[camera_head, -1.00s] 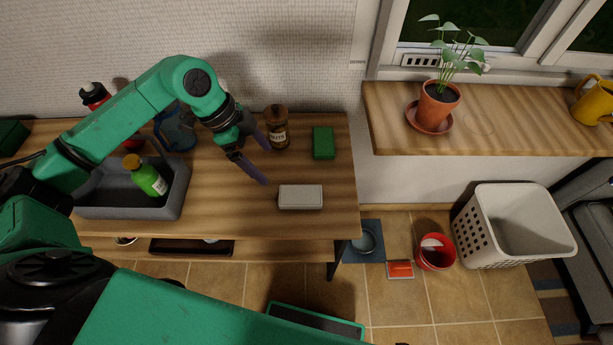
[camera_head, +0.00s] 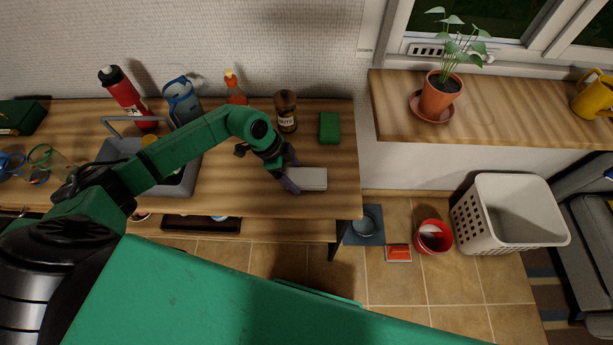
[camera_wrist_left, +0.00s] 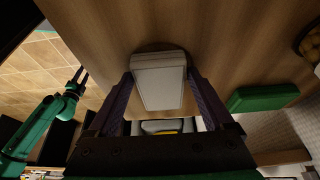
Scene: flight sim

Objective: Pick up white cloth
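The white cloth (camera_head: 310,179) looks like a folded, pale, block-like piece lying flat near the front right edge of the wooden table (camera_head: 235,190). In the left wrist view the cloth (camera_wrist_left: 160,82) lies between the two dark fingers of my left gripper (camera_wrist_left: 160,75), one finger close along each side. That gripper appears open; whether the fingers touch the cloth is hard to tell. In the head view my left gripper (camera_head: 287,172) reaches the cloth's left end. My right gripper (camera_wrist_left: 78,76) shows small at the left of the wrist view, fingers apart and empty, away from the cloth.
A green block (camera_head: 329,128) and a brown jar (camera_head: 286,112) stand behind the cloth. Below right are a red bucket (camera_head: 433,237) and a white basket (camera_head: 510,215).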

